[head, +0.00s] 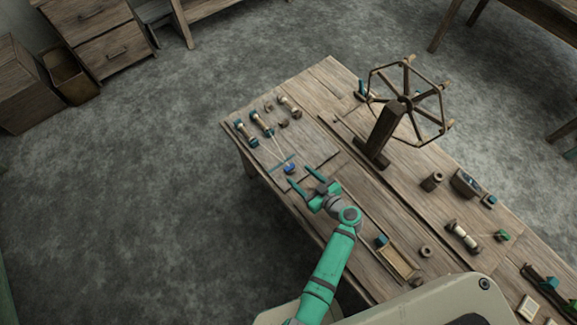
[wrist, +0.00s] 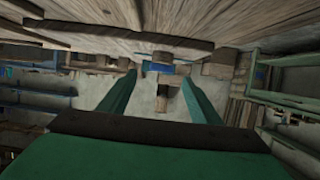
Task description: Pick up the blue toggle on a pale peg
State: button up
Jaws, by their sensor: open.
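The blue toggle (head: 291,168) is a small, bright blue piece on the near left part of the wooden table in the head view. Its pale peg is too small to make out clearly. My gripper (head: 299,176) is open and empty, with its two green fingers pointing toward the toggle and the tips just short of it. In the wrist view, a blue piece (wrist: 158,67) shows ahead between the open fingertips of my gripper (wrist: 160,79); it looks like the toggle, apart from both fingers.
Several spools (head: 254,121) lie at the table's far left corner. A thin teal rod (head: 282,161) lies beside the toggle. A spoked wheel on a post (head: 382,132) stands farther right. A small open tray (head: 396,262) sits right of my arm. Floor is clear left of the table.

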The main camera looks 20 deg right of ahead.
aim_at(290, 167)
jog(key=shift+x, duration=2.9)
jog(key=shift+a+r, duration=0.1)
jog(key=shift+r, duration=0.05)
jog(key=shift+c, duration=0.4)
jog(key=c, duration=1)
